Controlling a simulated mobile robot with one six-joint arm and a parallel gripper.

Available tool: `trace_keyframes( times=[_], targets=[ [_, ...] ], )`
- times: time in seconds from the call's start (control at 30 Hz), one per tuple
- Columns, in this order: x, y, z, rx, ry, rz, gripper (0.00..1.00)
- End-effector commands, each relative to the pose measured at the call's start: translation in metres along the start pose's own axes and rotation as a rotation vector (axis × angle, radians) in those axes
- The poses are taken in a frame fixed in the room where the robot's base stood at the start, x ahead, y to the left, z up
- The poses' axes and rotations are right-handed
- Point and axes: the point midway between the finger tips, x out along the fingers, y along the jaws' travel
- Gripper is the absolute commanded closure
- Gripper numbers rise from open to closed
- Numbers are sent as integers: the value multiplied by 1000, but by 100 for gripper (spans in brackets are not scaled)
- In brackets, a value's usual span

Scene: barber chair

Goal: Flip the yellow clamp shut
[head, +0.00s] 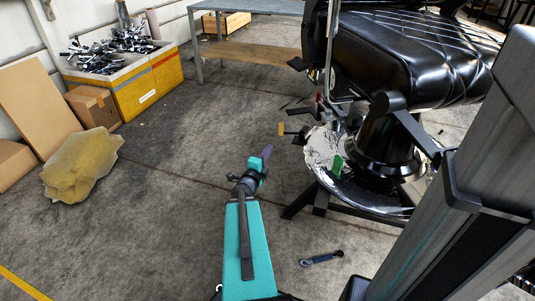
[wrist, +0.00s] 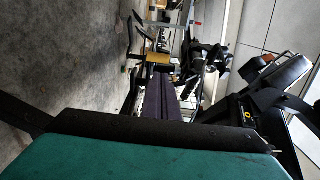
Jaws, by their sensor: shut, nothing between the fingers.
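The yellow clamp shows as a small yellow-orange piece (head: 281,129) at the left side of the barber chair's base, joined to dark parts. In the wrist view a yellow block (wrist: 158,58), apparently the same clamp, lies just beyond my fingertips. My gripper (head: 266,152) is shut and empty, a little below and left of the clamp in the head view. Its dark purple fingers (wrist: 160,88) lie together in the wrist view. I see a gap to the clamp in the head view. Whether its lever is up or down is too small to tell.
The black barber chair (head: 410,60) stands at the right on a shiny round base (head: 390,205). A red part (head: 321,108) and a green part (head: 338,166) are near the clamp. A wrench-like tool (head: 321,258) lies on the floor.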

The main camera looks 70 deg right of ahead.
Motion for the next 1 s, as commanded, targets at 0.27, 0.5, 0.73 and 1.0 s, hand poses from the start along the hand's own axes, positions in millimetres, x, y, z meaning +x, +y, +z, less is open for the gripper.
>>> trace_keyframes(
  times=[0.27, 0.5, 0.73, 1.0],
  targets=[
    [28, 2, 0, 0, 1, -1, 100],
    [55, 2, 0, -1, 1, -1, 100],
    [80, 2, 0, 0, 1, -1, 100],
    [109, 2, 0, 0, 1, -1, 100]
  ],
)
